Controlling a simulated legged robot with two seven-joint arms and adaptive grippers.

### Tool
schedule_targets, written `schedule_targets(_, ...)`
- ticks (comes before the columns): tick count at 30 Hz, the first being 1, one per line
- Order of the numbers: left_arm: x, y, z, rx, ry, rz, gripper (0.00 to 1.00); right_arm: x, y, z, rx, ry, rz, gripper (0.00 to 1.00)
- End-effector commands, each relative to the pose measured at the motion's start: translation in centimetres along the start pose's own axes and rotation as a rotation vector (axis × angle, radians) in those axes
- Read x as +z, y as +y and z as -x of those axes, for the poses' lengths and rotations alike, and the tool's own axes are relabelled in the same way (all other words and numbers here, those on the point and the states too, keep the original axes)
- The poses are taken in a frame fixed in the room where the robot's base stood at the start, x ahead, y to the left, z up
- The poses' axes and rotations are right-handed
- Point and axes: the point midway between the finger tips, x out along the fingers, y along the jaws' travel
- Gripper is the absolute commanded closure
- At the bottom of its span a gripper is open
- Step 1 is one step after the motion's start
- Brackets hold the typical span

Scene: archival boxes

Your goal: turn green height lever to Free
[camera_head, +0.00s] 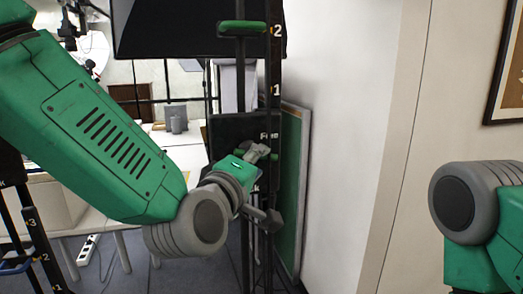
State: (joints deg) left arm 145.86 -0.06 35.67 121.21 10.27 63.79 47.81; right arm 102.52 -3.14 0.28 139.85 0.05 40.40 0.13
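A black upright stand (275,70) rises in the middle of the picture, with a dark plate (228,127) marked "Free", its word partly cut by the post. Green bits of what looks like the height lever (274,157) show beside the plate, just below the word; my gripper hides most of it, so its exact angle is unclear. My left gripper (265,185) is in front of the stand at this spot. Its fingers are spread, one up by the lever and one lower down; I cannot tell whether they touch it. My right gripper is out of view.
A green handle (243,28) sits higher on the stand, near the number 2. A green board (290,190) leans behind the stand against the white wall (345,130). Desks and a power strip (88,249) are at the left. A picture frame hangs at the right.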

Motion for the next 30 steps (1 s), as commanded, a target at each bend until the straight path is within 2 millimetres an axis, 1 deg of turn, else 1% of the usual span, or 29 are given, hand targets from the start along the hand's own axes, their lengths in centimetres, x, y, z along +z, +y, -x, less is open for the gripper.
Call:
schedule_targets(1, -0.1, 0.0, -0.9, -0.001, 0.001, -0.001, 0.67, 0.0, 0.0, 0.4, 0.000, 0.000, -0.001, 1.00)
schedule_targets(6, -0.7, -0.2, -2.8, 0.001, 0.002, 0.004, 0.67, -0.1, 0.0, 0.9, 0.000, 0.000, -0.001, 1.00)
schedule_targets(12, -1.1, -0.4, -3.4, 0.001, 0.002, 0.008, 0.67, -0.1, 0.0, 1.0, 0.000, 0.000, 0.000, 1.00)
schedule_targets(18, -0.7, -0.3, -3.7, 0.000, 0.004, 0.004, 0.67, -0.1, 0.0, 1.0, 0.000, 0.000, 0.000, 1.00)
schedule_targets(19, -0.6, -0.2, -3.7, 0.000, 0.004, 0.003, 0.70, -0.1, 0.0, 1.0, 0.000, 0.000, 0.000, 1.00)
schedule_targets(20, -0.6, -0.2, -3.8, 0.000, 0.004, 0.003, 0.81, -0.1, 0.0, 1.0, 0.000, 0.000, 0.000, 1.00)
schedule_targets(21, -0.6, -0.2, -3.8, 0.000, 0.004, 0.002, 0.95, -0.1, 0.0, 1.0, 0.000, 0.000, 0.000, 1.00)
schedule_targets(22, -0.5, -0.2, -3.8, 0.000, 0.003, 0.002, 1.00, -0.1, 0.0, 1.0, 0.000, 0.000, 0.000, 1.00)
schedule_targets(30, -0.3, -0.3, -3.8, -0.002, -0.004, 0.001, 1.00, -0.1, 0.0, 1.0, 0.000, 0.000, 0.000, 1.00)
